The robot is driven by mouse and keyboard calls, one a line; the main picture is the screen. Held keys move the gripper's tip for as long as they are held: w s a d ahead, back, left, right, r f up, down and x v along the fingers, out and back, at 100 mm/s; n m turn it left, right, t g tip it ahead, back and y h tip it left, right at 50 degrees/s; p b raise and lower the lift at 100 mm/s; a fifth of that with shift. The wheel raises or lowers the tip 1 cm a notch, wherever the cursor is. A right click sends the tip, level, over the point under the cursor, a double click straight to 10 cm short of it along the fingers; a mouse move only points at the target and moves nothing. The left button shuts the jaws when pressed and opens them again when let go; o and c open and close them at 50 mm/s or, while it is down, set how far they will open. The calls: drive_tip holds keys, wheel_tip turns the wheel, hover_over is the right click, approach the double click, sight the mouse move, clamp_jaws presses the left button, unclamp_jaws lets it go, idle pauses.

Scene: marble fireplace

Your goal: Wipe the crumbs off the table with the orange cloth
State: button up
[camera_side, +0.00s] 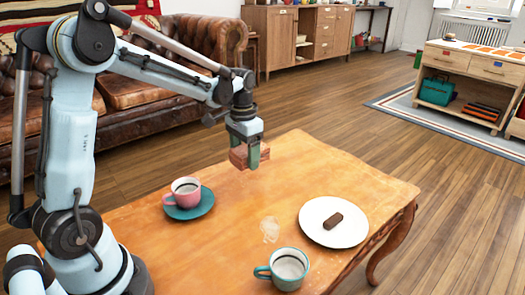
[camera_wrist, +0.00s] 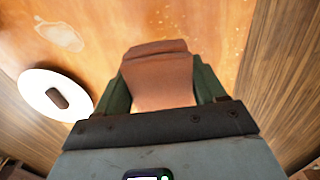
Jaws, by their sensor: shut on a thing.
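My gripper (camera_side: 251,158) is shut on the orange cloth (camera_side: 237,157), which looks like a folded, brownish-orange pad between the two green fingers. The cloth also shows in the wrist view (camera_wrist: 158,72). They are over the far part of the wooden table (camera_side: 330,172); the cloth seems to be held above the top, but I cannot tell the gap. Small pale crumbs (camera_wrist: 221,38) are scattered on the table beyond the cloth in the wrist view. A pale smear-like patch (camera_side: 270,229) lies near the table's middle.
A white plate (camera_side: 312,229) with a dark brown bar (camera_side: 333,221) is at the right. A pink cup (camera_side: 186,190) stands on a teal saucer (camera_side: 206,203) at the left. A teal cup (camera_side: 289,268) is at the front. The table's back right is clear.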

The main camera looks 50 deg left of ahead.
sight(224, 178)
drive_tip(key=shift+w+f, duration=0.15)
drive_tip(key=shift+f, duration=3.6)
drive_tip(key=shift+a+f, duration=0.2)
drive_tip(key=shift+a, duration=0.55)
drive_tip(key=shift+a+f, duration=0.2)
drive_tip(key=shift+a, duration=0.5)
drive_tip(key=shift+c, duration=0.4)
drive_tip(key=shift+a+r, duration=0.15)
drive_tip(key=shift+a, duration=2.1)
drive_tip(key=shift+d, duration=3.85)
drive_tip(key=shift+s+a, duration=0.2)
drive_tip(key=shift+s, duration=1.35)
drive_tip(key=shift+a, duration=0.8)
drive_tip(key=shift+w+a, duration=0.1)
drive_tip(key=shift+a, duration=2.2)
drive_tip(key=shift+a+f, duration=0.2)
drive_tip(key=shift+a, duration=0.2)
drive_tip(key=shift+a+r, duration=0.15)
drive_tip(key=shift+a, duration=0.2)
drive_tip(key=shift+d, duration=3.9)
drive_tip(key=shift+r, duration=4.05)
